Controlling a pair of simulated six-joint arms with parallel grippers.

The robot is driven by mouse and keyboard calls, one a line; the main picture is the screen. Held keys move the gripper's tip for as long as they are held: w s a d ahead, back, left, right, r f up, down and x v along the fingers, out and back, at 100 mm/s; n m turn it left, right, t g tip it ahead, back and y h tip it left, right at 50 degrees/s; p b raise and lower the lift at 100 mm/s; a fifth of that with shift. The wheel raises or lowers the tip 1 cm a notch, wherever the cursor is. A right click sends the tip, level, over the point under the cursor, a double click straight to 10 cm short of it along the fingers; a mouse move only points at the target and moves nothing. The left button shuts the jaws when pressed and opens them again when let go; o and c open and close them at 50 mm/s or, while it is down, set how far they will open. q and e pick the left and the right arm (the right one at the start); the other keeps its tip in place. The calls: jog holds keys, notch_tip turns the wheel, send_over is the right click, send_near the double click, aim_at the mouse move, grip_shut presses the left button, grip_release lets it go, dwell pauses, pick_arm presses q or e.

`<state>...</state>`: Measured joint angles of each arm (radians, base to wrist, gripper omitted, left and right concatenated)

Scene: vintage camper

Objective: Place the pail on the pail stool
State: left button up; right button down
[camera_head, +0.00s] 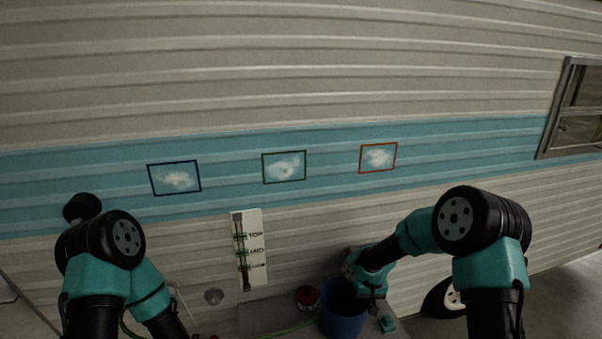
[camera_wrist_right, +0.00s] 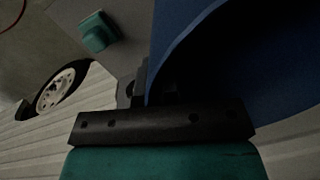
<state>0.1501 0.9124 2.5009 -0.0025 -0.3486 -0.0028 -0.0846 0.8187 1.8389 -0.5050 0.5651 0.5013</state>
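The blue pail (camera_head: 342,318) is at the bottom of the head view, and its lower part is cut off by the frame edge. My right gripper (camera_head: 374,301) is at the pail's right rim. In the right wrist view the pail's blue wall (camera_wrist_right: 245,60) fills the upper right, and the close-set dark fingers (camera_wrist_right: 152,88) appear shut on its rim. The inner finger is hard to see in the dark. I cannot tell whether the pail rests or hangs. My left gripper is below the frame. I cannot make out the pail stool.
A grey surface (camera_head: 262,318) carries a red-and-black round object (camera_head: 307,297) left of the pail and a teal block (camera_head: 387,324) to its right. A marked white board (camera_head: 248,248) and three framed patches are on the camper wall (camera_head: 230,130). A wheel (camera_head: 446,299) shows at right.

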jog(key=shift+w+d, duration=0.2)
jog(key=shift+d, duration=0.15)
jog(key=shift+s+a, duration=0.1)
dwell(0.5)
